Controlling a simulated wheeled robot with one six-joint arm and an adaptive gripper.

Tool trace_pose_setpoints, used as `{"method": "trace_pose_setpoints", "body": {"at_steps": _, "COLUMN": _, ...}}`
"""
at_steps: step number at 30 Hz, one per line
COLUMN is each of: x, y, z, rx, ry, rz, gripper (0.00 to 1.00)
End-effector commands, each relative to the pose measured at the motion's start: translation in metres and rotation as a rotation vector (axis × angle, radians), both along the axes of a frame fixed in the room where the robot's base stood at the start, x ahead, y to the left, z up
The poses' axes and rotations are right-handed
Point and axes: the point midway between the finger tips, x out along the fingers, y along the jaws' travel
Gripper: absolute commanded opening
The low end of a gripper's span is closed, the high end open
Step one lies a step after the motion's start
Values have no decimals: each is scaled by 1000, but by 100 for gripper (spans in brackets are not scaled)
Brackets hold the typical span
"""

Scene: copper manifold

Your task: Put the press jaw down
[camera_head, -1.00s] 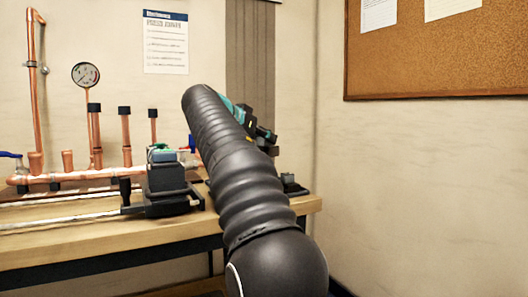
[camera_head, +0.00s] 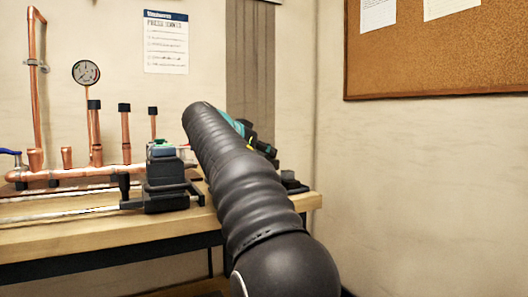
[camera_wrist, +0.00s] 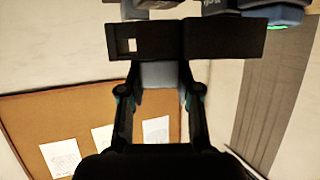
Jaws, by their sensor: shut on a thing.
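In the wrist view my gripper (camera_wrist: 160,72) is shut on the press jaw (camera_wrist: 220,40). The jaw shows as a dark block with a small square opening at its left, lying across the far end of the fingers. A grey piece lies between the fingers, and I cannot tell whether it belongs to the jaw. In the head view my thick black arm hides most of the gripper. Only teal, black and yellow parts show beyond its right side, above the bench's right end. The jaw cannot be made out in that view.
The wooden bench (camera_head: 110,236) carries a copper manifold (camera_head: 110,173) with a gauge (camera_head: 86,72). A black stand (camera_head: 166,182) with a blue-green piece on top is close left of my arm. A corkboard (camera_head: 440,50) hangs on the right wall. Room right of the bench is clear.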

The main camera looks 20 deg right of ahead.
Motion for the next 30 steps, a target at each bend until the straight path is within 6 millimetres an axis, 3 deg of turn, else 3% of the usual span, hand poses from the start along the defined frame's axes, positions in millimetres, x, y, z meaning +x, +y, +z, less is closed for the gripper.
{"method": "trace_pose_setpoints", "body": {"at_steps": 8, "x": -1, "y": 0, "z": -3, "rx": -1, "ry": -3, "rz": 0, "gripper": 0}}
{"method": "trace_pose_setpoints", "body": {"at_steps": 9, "x": 0, "y": 0, "z": -5, "rx": 0, "ry": 0, "rz": 0, "gripper": 38}}
{"method": "trace_pose_setpoints", "body": {"at_steps": 12, "x": 0, "y": 0, "z": -5, "rx": 0, "ry": 0, "rz": 0, "gripper": 58}}
{"method": "trace_pose_setpoints", "body": {"at_steps": 21, "x": 0, "y": 0, "z": -4, "rx": 0, "ry": 0, "rz": 0, "gripper": 58}}
{"method": "trace_pose_setpoints", "body": {"at_steps": 27, "x": 0, "y": 0, "z": 13, "rx": 0, "ry": -1, "rz": 0, "gripper": 58}}
{"method": "trace_pose_setpoints", "body": {"at_steps": 30, "x": -7, "y": 18, "z": 16, "rx": -1, "ry": -2, "rz": 4, "gripper": 58}}
